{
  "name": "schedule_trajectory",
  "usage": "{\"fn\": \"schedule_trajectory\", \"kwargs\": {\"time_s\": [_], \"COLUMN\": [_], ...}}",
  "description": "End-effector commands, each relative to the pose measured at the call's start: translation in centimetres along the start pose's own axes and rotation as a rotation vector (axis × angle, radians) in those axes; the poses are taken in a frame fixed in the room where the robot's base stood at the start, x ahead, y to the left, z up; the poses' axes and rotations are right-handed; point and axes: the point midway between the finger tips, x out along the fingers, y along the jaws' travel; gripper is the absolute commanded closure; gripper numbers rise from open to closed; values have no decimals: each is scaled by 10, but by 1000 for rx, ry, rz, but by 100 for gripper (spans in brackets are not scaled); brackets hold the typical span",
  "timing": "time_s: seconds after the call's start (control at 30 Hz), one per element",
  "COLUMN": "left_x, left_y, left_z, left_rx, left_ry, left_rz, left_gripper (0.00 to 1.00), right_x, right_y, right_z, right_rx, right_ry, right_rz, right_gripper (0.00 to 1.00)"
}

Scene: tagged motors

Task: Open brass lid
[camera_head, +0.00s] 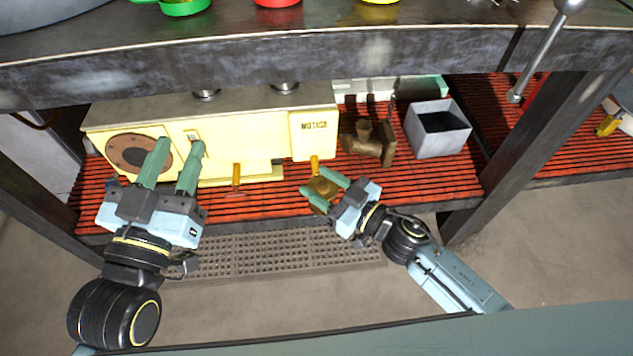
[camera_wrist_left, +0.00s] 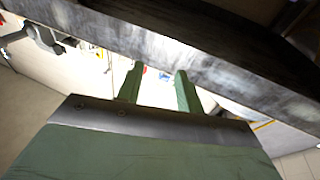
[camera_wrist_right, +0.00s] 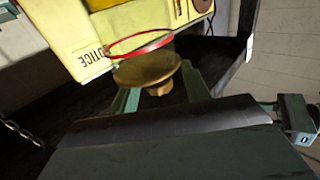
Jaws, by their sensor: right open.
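The brass lid (camera_head: 322,188) is a round, flat brass piece in front of the yellow motor housing (camera_head: 270,142). My right gripper (camera_head: 318,186) is open at the lid, with fingers on either side of it. In the right wrist view the lid (camera_wrist_right: 148,68) shows as a disc between and beyond the fingertips, with a brass stub below it. I cannot tell whether the fingers touch it. My left gripper (camera_head: 176,150) is open and empty in front of the housing's left end. The left wrist view shows its two fingers (camera_wrist_left: 160,85) apart.
A brown brass-like fitting (camera_head: 368,142) and an open grey box (camera_head: 437,128) stand right of the housing on the red slatted shelf (camera_head: 425,182). The dark workbench edge (camera_head: 400,50) overhangs the shelf. A thin red ring (camera_wrist_right: 138,43) shows above the lid.

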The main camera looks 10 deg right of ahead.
Motion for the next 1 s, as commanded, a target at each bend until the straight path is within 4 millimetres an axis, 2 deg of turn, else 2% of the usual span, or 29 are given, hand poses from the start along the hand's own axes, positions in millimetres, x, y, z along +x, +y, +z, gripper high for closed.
{"fn": "schedule_trajectory", "kwargs": {"time_s": [0.2, 0.5, 0.87, 1.0], "left_x": [0, 0, 0, 0], "left_y": [2, 3, 2, 2], "left_z": [-13, -15, -14, -14], "left_rx": [-4, -4, -3, -3], "left_ry": [82, 91, 89, 89], "left_rz": [6, 7, 6, 6], "left_gripper": [64, 64, 64, 64], "right_x": [12, 14, 13, 13], "right_y": [0, 0, 0, 0], "right_z": [0, 0, 0, 0], "right_rx": [0, 0, 0, 0], "right_ry": [-1, -1, -1, -1], "right_rz": [0, 0, 0, 0], "right_gripper": [53, 53, 100, 100]}}
